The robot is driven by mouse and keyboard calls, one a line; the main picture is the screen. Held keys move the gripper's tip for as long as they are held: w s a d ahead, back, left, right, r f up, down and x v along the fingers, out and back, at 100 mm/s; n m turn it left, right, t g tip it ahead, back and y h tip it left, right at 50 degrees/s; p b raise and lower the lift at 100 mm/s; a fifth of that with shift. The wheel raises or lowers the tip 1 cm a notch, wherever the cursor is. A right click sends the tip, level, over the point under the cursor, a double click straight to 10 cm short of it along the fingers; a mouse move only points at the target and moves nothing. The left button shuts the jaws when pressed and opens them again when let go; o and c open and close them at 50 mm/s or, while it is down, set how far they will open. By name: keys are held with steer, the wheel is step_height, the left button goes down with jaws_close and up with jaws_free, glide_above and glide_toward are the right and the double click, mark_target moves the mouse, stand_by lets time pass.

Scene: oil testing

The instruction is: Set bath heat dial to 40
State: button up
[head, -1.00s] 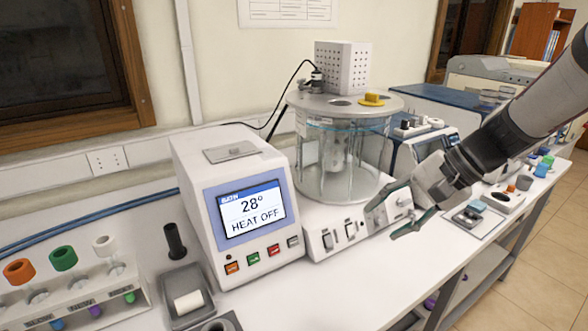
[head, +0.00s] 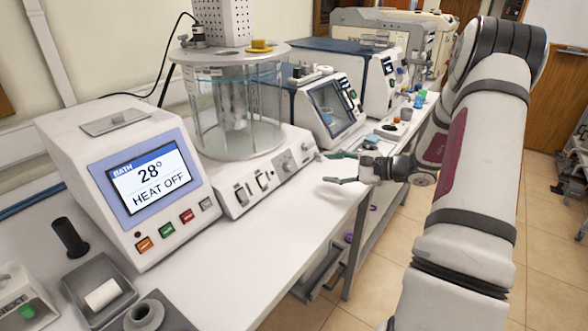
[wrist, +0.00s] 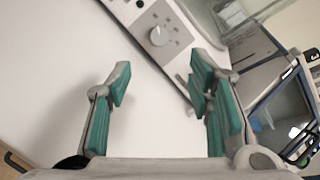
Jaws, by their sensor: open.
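The bath (head: 235,115) is a clear glass vessel on a white base (head: 250,170). A round grey dial (head: 287,162) sits on the right part of the base's front panel. In the wrist view the dial (wrist: 158,36) shows a light pointer line with small marks around it, too small to read. The bath screen (head: 147,182) reads 28° and HEAT OFF. My gripper (head: 328,168) is open and empty, just right of the base and apart from it. In the wrist view its green-padded fingers (wrist: 157,82) stand wide apart, with the dial beyond the tips.
Below the screen are several coloured buttons (head: 165,228). Other instruments (head: 330,105) stand farther along the bench to the back right. A grey tray (head: 95,280) and a black cylinder (head: 70,238) stand at the left. The bench (head: 245,255) in front of the bath is clear.

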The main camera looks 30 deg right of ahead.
mark_target(292, 167)
steer(key=x, duration=1.2)
steer(key=shift+w+a+f, duration=0.1)
steer(key=shift+w+f, duration=0.05)
steer(key=shift+w, duration=0.05)
jaws_close()
